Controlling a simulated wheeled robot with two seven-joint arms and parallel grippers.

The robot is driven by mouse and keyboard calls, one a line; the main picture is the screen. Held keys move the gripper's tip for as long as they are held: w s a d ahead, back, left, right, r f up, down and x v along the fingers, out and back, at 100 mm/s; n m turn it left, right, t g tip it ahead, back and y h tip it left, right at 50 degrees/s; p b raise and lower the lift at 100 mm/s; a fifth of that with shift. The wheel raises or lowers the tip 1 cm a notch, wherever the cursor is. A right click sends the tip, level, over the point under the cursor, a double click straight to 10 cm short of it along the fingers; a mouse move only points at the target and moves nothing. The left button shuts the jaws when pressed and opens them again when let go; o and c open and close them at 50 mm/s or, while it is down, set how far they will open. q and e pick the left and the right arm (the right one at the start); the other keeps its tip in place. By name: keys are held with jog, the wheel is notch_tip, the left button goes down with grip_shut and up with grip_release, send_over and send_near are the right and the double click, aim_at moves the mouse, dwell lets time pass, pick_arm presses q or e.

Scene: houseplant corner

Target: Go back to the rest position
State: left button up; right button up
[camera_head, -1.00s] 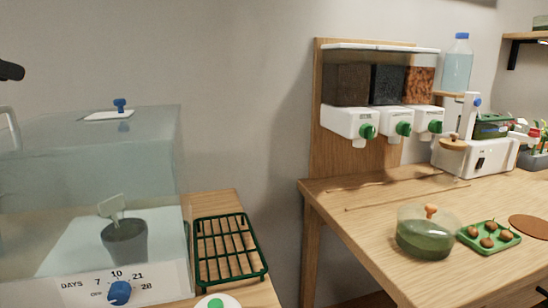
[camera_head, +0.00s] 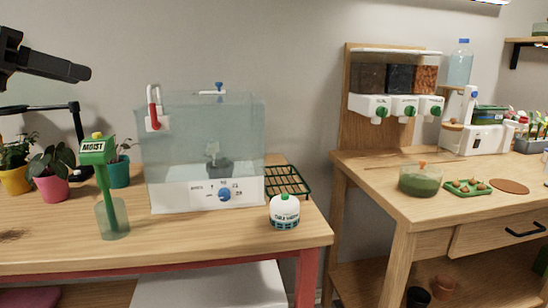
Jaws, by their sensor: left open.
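My left gripper (camera_head: 52,63) is at the upper left, dark and open, with nothing seen between its fingers. It is in the air above the potted plants and left of the clear tank (camera_head: 205,135), touching nothing that I can see. Its arm is mostly cut off by the left edge. My right gripper is out of view.
The left table holds potted plants (camera_head: 52,175), a green moisture meter (camera_head: 98,150) in a clear cup, the tank, a white-and-green round container (camera_head: 285,211) and a green rack (camera_head: 288,180). The right table (camera_head: 370,165) holds dispensers (camera_head: 397,105) and a glass bowl (camera_head: 420,181). A gap separates the tables.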

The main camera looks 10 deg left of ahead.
pick_arm(q)
jog(key=w+d+f+n+g+h+p, duration=0.1)
jog(key=w+d+f+n+h+p, duration=0.15)
jog(key=w+d+f+h, duration=0.6)
jog(key=s+d+f+n+t+y+p, duration=0.1)
jog(key=d+f+n+t+y, duration=0.2)
jog(key=f+n, duration=0.7)
jog(key=s+d+f+n+t+y+p, duration=0.1)
jog(key=d+f+n+t+y+p, duration=0.2)
jog(key=f+n, duration=0.8)
jog(key=s+d+f+n+g+y, duration=0.2)
jog(key=s+d+f+n+g, duration=0.1)
jog(key=s+d+f+n, duration=0.2)
jog(key=s+d+f+n+g+y, duration=0.3)
jog(key=s+d+f+n, duration=0.2)
jog(key=s+f+n, duration=0.5)
notch_tip(320, 180, down, 4)
jog(key=shift+s+d+g+p, duration=0.15)
jog(key=shift+s+g+p, duration=0.2)
jog(key=shift+s, duration=0.6)
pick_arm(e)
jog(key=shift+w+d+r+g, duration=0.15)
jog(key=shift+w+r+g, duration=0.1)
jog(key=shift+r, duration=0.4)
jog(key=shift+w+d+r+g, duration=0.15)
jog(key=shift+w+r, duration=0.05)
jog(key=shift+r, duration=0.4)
